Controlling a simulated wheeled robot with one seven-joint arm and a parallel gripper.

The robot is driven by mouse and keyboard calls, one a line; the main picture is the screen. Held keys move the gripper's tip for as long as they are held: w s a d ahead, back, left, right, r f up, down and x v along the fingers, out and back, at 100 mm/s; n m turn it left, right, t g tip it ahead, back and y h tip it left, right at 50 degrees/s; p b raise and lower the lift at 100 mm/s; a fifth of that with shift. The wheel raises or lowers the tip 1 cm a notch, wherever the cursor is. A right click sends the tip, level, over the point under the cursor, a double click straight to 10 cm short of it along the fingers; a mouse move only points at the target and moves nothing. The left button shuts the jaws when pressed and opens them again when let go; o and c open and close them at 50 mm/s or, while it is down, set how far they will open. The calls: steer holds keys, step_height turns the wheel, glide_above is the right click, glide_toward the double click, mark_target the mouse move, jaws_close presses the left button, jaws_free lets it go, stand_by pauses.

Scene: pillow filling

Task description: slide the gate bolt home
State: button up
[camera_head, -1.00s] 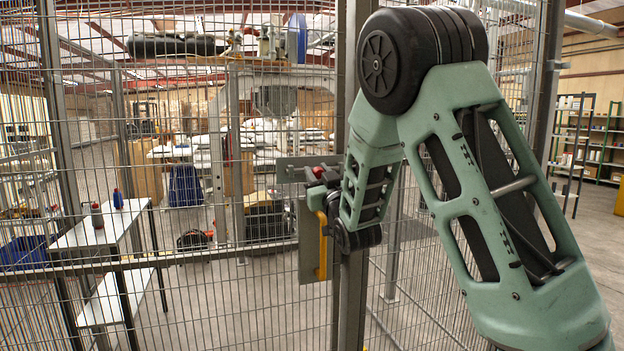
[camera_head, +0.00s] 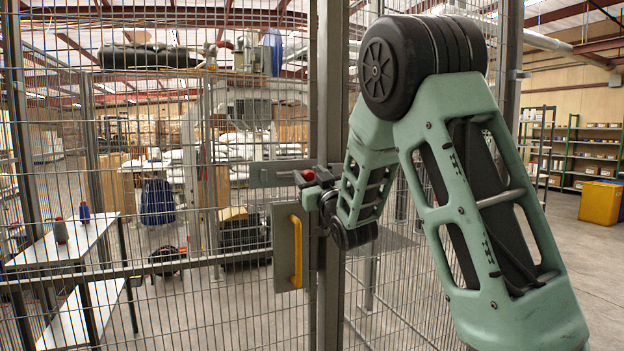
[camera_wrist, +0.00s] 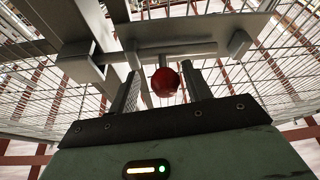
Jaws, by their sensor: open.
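The gate bolt's red knob (camera_head: 308,175) sits at the right end of a grey horizontal plate (camera_head: 268,174) on the mesh gate, close to the upright post (camera_head: 331,80). My gripper (camera_head: 319,184) is at the knob, its fingers mostly hidden by the wrist in the head view. In the wrist view the red knob (camera_wrist: 165,82) lies between the two dark fingertips of my gripper (camera_wrist: 164,90), with a gap on both sides. The jaws are open. A grey bar (camera_wrist: 185,47) runs behind the knob.
A yellow handle (camera_head: 296,252) on a grey panel (camera_head: 284,228) is below the bolt. Behind the mesh stand a white table (camera_head: 62,246) with bottles and a machine. A yellow bin (camera_head: 600,203) and shelves are at the right, with open floor there.

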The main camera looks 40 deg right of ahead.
steer(key=b+v, duration=1.5)
steer(key=v, duration=0.2)
steer(key=shift+s+f, duration=0.2)
stand_by(0.4)
